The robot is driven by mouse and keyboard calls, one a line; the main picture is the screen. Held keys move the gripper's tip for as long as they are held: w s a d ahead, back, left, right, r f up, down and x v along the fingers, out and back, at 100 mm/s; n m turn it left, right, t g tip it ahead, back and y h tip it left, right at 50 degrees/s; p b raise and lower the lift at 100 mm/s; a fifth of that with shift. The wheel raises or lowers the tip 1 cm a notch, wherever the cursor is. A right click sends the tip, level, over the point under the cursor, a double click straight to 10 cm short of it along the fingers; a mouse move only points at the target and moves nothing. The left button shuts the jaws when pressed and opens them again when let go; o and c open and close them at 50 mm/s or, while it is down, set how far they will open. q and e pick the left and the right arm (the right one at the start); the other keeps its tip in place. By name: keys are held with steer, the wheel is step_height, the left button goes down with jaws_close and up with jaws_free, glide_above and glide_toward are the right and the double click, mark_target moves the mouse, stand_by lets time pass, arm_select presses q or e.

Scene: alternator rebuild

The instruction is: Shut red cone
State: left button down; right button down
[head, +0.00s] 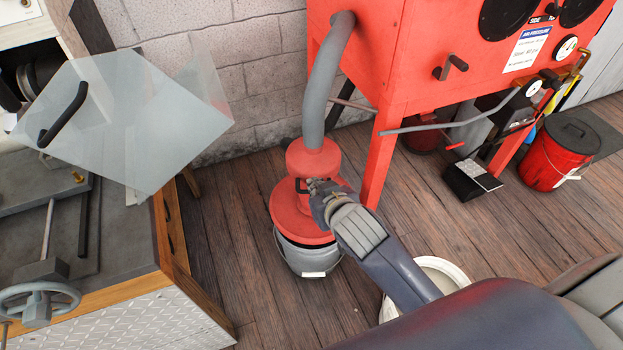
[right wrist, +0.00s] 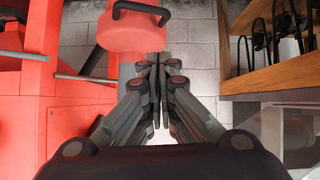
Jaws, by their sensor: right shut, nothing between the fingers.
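The red cone (head: 314,160) is a red upright part with a wide red disc base (head: 291,223). It sits on top of a grey bucket (head: 308,258), and a thick grey hose (head: 325,85) enters its top. A black handle (head: 301,185) is on its front. My right gripper (head: 316,187) is just in front of the cone, overlapping its lower part. In the right wrist view the fingers (right wrist: 154,80) are closed together and empty, near the red cone (right wrist: 132,36) and its black handle (right wrist: 140,11). I cannot tell whether they touch it. My left gripper is out of view.
A red blast cabinet (head: 385,55) stands right of the cone, its leg close by. A workbench (head: 130,240) with a clear raised shield (head: 135,115) is at left. A pale bucket (head: 452,270) is under my right arm. A red bucket (head: 553,160) stands far right.

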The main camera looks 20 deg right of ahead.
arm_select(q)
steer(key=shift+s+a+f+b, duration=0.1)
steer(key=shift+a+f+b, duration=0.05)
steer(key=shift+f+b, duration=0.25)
arm_select(e)
steer(key=s+f+x, duration=0.1)
steer(key=f+x, duration=0.1)
steer(key=x, duration=1)
steer(key=shift+s+f, duration=0.15)
steer(key=shift+f, duration=0.15)
steer(key=shift+a, duration=0.1)
